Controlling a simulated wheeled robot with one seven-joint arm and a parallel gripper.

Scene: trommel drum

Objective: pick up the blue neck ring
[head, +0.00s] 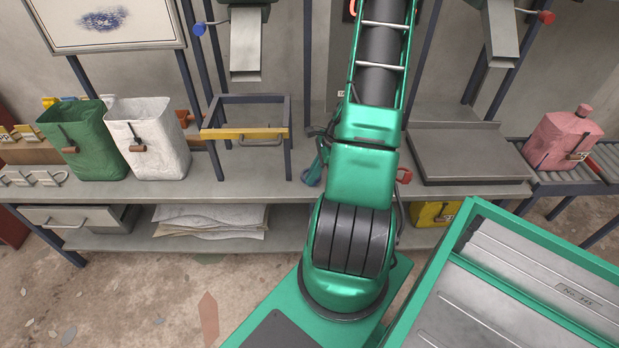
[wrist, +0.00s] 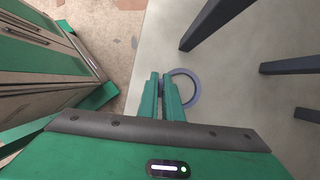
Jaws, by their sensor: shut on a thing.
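The blue neck ring (wrist: 198,88) is a blue-grey hoop in the wrist view. My gripper (wrist: 165,84) is shut on its left side, and most of the hoop sticks out to the right of the green fingers. In the head view the ring (head: 311,177) shows as a small blue piece beside my gripper (head: 321,163), at the front part of the grey bench, left of my arm. My arm hides part of this area. I cannot tell whether the ring still touches the bench.
The grey bench (head: 240,190) carries a frame with a yellow bar (head: 245,133) left of my gripper; its dark legs rise close by in the wrist view. Green (head: 85,140) and white (head: 147,140) sacks stand farther left. A pink sack (head: 562,140) is at right.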

